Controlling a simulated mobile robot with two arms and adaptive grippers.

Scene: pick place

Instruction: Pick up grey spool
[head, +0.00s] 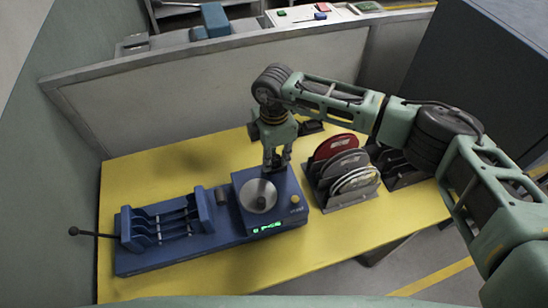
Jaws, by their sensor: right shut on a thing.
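My right gripper (277,165) points down over the back edge of the blue counting scale (290,218). It is shut on the grey spool (276,172), of which only a small dark grey part shows between and below the fingers. Its shape is mostly hidden, and I cannot tell whether it touches the scale. The scale's round shiny metal pan (258,197) lies just in front of the fingertips. My left gripper is not in view.
A rack (352,196) of red, grey and white discs stands right. A grey partition (150,110) stands behind.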

